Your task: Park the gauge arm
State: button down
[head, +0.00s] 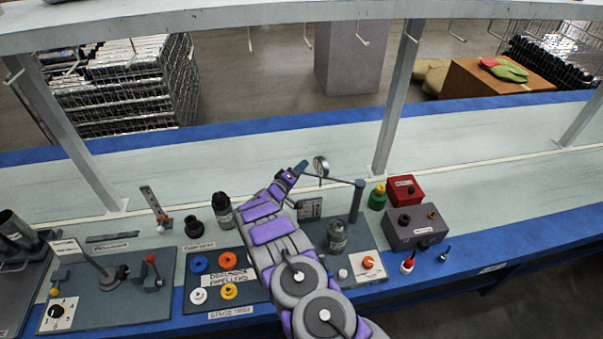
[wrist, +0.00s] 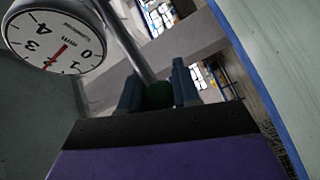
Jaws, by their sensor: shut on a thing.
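The gauge arm (head: 340,181) is a thin grey rod reaching left from the top of an upright grey post (head: 356,202). A round white dial gauge (head: 320,167) is mounted on it near my gripper. In the wrist view the gauge (wrist: 52,38) shows large at upper left, with a red needle, and the rod (wrist: 128,45) runs down between my fingers. My gripper (head: 300,168) is shut on the gauge arm's end; it also shows in the wrist view (wrist: 158,92). A dark green piece (wrist: 158,96) sits between the fingers, and the exact contact is partly hidden.
Below the arm, a dark bottle-shaped part (head: 337,237) and an orange knob (head: 368,262) stand on a grey plate. A red box (head: 404,189) and grey box (head: 416,227) stand right of the post. Left are a tray of coloured impellers (head: 228,292) and a black bottle (head: 222,212).

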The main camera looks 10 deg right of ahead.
jog(key=shift+w+d+f, duration=0.3)
jog(key=shift+w+d, duration=0.05)
jog(key=shift+d, duration=0.25)
jog(key=c, duration=1.1)
grip_release()
jog(key=shift+d, duration=0.1)
jog(key=o, duration=0.3)
jog(key=shift+w+d+r, duration=0.1)
jog(key=p+v, duration=0.2)
jog(key=v, duration=1.5)
jog(key=shift+a+p, duration=0.25)
jog(key=shift+p, duration=0.1)
